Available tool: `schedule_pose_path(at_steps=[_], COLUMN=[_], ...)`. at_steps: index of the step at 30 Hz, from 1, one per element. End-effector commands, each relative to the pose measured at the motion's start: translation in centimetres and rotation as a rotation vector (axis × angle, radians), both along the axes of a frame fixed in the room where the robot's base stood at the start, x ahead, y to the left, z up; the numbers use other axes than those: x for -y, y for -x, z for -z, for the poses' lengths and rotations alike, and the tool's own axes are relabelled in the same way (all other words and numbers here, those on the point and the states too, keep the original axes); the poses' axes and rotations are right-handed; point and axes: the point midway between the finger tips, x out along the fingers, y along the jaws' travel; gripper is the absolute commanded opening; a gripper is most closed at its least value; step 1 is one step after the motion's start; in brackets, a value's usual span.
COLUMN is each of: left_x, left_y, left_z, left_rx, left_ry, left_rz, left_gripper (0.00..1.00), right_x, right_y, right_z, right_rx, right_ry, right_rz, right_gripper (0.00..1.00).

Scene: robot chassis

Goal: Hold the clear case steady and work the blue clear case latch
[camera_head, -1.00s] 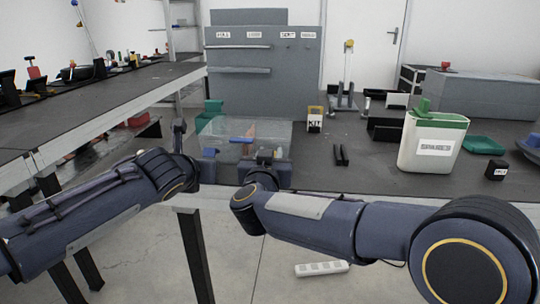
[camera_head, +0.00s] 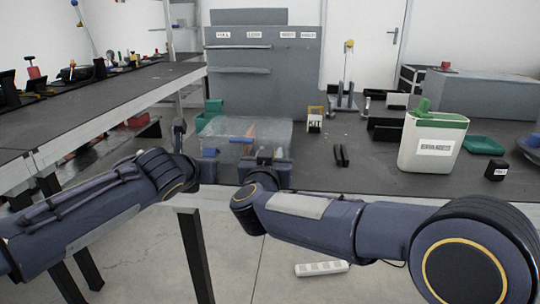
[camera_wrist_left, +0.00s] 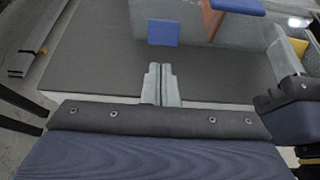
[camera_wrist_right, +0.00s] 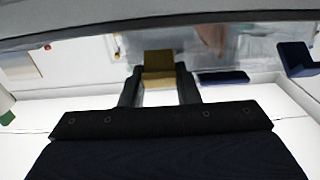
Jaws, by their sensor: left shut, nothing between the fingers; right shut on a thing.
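The clear case (camera_head: 262,132) is a see-through box on the grey worktop in the head view, with an orange-brown thing inside. A blue piece (camera_head: 242,141) lies across it. My right gripper (camera_wrist_right: 158,78) is at the case's front edge, shut on a tan piece (camera_wrist_right: 158,62) there. The arm partly hides this grip in the head view.
A white bottle with a green top (camera_head: 434,140), a small black box (camera_head: 496,171) and a KIT box (camera_head: 314,120) stand to the right. A grey panel (camera_head: 262,70) rises behind. Bare worktop lies between these things.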

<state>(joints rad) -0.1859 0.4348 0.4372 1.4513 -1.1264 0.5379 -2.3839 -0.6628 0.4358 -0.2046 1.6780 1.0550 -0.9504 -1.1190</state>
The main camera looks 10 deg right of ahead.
Motion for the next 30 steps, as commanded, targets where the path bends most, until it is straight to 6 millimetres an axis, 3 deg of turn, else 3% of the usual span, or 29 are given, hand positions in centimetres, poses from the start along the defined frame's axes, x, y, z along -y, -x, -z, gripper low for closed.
schedule_pose_path(at_steps=[30], left_x=[1.1], left_y=[-3.0], left_z=[-1.7], left_rx=[0.001], left_ry=[0.0], left_rz=[0.0], left_gripper=[0.0], right_x=[0.0], right_y=[0.0], right_z=[0.0], right_rx=[0.001], right_ry=[0.0], right_rz=[0.0], right_gripper=[0.0])
